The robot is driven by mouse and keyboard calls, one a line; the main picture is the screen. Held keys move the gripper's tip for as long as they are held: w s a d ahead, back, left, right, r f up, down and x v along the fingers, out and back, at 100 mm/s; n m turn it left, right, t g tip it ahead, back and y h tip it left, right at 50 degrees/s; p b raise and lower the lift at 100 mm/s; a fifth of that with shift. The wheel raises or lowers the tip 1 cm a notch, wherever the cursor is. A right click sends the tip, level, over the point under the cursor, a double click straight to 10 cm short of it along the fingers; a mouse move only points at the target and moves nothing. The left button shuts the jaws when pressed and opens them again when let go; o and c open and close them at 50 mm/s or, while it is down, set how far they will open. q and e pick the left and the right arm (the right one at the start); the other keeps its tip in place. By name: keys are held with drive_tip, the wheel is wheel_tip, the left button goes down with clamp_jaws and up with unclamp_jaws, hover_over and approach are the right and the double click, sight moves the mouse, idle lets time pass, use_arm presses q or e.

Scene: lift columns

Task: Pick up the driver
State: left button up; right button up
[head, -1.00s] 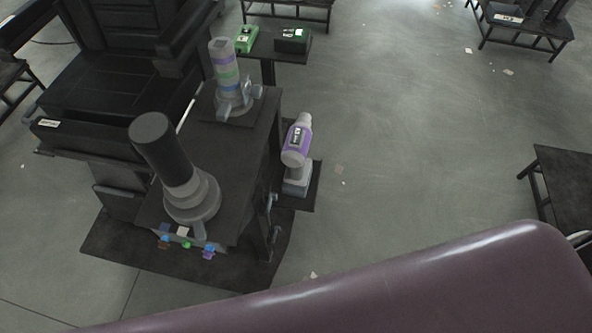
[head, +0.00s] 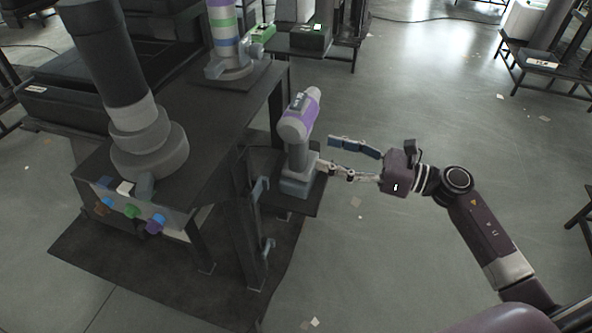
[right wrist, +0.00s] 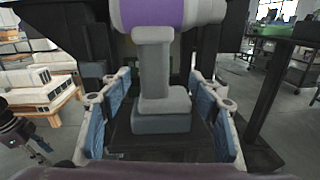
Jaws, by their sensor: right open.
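The driver (head: 298,142), purple and grey, stands upright on its grey base on a small dark side shelf (head: 303,205). My right gripper (head: 339,157) comes in from the right, at the height of the driver's handle. It is open, with its fingertips close to the handle in the head view. In the right wrist view the driver's grey handle (right wrist: 153,65) and base stand between and beyond the two blue-padded fingers (right wrist: 168,112). Whether the fingers touch it I cannot tell. My left gripper is not in view.
A dark table (head: 200,112) left of the driver carries a large grey and black column (head: 140,120) and a striped column (head: 225,35). Coloured knobs (head: 130,210) sit on the table's front.

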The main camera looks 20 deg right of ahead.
sight(307, 148)
drive_tip(key=shift+s+a+n, duration=0.2)
drive_tip(key=shift+a+n, duration=0.1)
drive_tip(key=shift+n, duration=0.2)
drive_tip(key=shift+w+a+r+g, duration=0.15)
drive_tip(key=shift+a+g, duration=0.15)
drive_tip(key=p+x, duration=0.1)
drive_tip(key=x, duration=0.6)
drive_tip(key=shift+w, duration=0.1)
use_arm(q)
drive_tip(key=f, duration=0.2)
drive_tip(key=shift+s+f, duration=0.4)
use_arm(e)
drive_tip(key=shift+c, duration=0.6)
clamp_jaws()
drive_tip(key=shift+r, duration=0.15)
